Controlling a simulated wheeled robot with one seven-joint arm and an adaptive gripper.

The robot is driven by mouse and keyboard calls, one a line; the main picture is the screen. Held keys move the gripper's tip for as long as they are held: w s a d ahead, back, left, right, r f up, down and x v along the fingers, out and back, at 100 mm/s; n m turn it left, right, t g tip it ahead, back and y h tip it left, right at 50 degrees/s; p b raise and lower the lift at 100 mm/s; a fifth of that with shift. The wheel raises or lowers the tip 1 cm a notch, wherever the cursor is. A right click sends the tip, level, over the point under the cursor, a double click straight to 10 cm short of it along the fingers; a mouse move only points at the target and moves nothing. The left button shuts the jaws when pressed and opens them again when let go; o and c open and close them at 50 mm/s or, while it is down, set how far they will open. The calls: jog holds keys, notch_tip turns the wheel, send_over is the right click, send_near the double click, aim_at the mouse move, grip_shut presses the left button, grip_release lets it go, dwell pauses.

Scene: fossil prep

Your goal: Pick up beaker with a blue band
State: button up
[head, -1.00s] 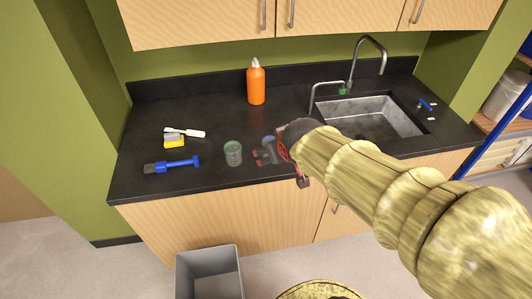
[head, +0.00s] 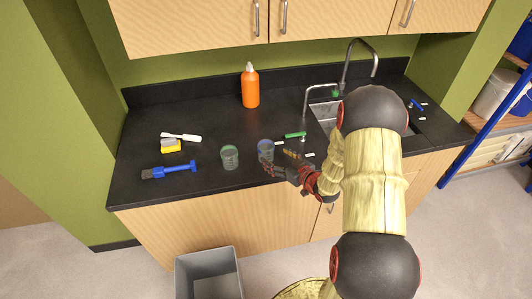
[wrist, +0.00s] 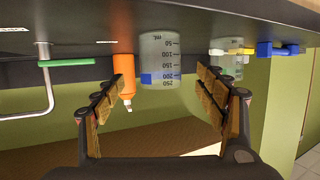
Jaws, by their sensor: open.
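The clear beaker with a blue band (head: 266,148) stands on the black counter, right of a second clear beaker (head: 230,158) with a greenish look. My gripper (head: 278,163) is open, low at the counter's front side, with its fingers pointing at the blue-banded beaker. In the wrist view, which is upside down, the blue-banded beaker (wrist: 160,60) with its printed scale appears between the two open fingers (wrist: 159,82), apart from both. The second beaker (wrist: 233,65) is partly behind the right finger there. Part of the blue-banded beaker is hidden by my gripper in the head view.
An orange bottle (head: 250,88) stands behind the beakers. A green-handled tool (head: 295,135) lies to the right, near the sink (head: 322,112). A blue brush (head: 170,170), yellow block (head: 170,146) and white brush (head: 181,137) lie left. A grey bin (head: 209,275) stands below.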

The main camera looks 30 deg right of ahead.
aim_at(262, 148)
jog(key=b+x, duration=0.1)
jog(key=x, duration=0.6)
jog(key=shift+w+a+f, duration=0.15)
jog(key=shift+w+f, duration=0.1)
jog(key=shift+w, duration=0.05)
jog(key=shift+r, duration=0.1)
jog(key=c, duration=0.3)
jog(key=c, duration=1)
